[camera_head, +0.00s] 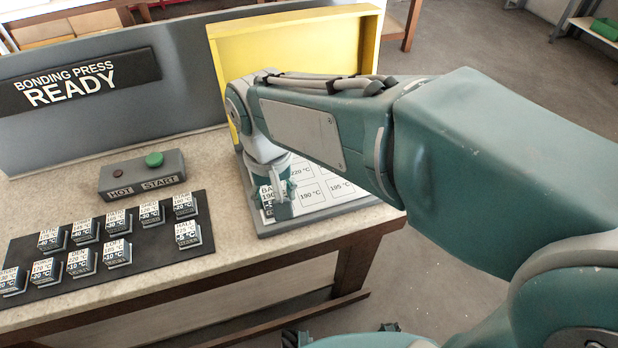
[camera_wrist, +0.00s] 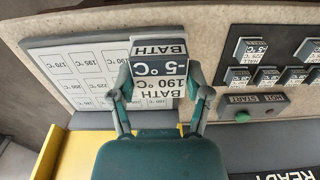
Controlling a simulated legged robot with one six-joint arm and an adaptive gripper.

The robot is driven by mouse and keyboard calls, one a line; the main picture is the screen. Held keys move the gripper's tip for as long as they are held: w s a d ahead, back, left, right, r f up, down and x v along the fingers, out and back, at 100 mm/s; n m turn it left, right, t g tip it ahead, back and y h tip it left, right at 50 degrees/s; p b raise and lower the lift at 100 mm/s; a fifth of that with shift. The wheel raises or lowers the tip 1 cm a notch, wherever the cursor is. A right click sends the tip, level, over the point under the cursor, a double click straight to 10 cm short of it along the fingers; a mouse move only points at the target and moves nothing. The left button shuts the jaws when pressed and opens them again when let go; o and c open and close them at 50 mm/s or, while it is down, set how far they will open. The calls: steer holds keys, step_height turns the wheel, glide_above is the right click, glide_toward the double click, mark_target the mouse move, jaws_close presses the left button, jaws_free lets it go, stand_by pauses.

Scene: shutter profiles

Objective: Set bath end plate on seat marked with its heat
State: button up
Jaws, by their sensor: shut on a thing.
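The bath end plate (camera_wrist: 160,68) is a small block with BATH, 190 °C and -5 °C on its faces. My gripper (camera_wrist: 161,92) is shut on it, one finger on each side. In the head view the bath end plate (camera_head: 266,194) shows partly behind my gripper (camera_head: 282,200), over the near left part of the white seat board (camera_head: 340,192). Seats there read 220 °C, 190 °C and what looks like 195 °C. The seat board (camera_wrist: 84,102) also shows upside down in the wrist view. I cannot tell whether the plate touches the board; it hides the seats under it.
A black rack (camera_head: 160,252) with several similar labelled blocks lies at left. A control box (camera_head: 142,176) with HOT and START stands behind it. The press panel (camera_head: 90,100) reads READY. A yellow frame (camera_head: 290,45) stands behind the seat board. My arm covers the board's right side.

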steer(key=w+d+f, duration=0.4)
steer(key=w+d, duration=0.1)
steer(key=w, duration=0.2)
glide_above(310, 194)
steer(key=f, duration=0.4)
steer(key=shift+s+a+f, duration=0.25)
steer(key=shift+s+f, duration=0.05)
steer(key=shift+s, duration=0.1)
steer(key=shift+w+f, duration=0.3)
steer(key=shift+f, duration=0.15)
steer(key=shift+w+d+f, duration=0.1)
steer(key=shift+d+f, duration=0.05)
steer(key=shift+f, duration=0.7)
steer(key=shift+w+d+f, duration=0.1)
steer(key=shift+d+f, duration=0.05)
steer(key=shift+f, duration=0.7)
steer(key=o, duration=1.1)
steer(key=shift+a+f, duration=0.1)
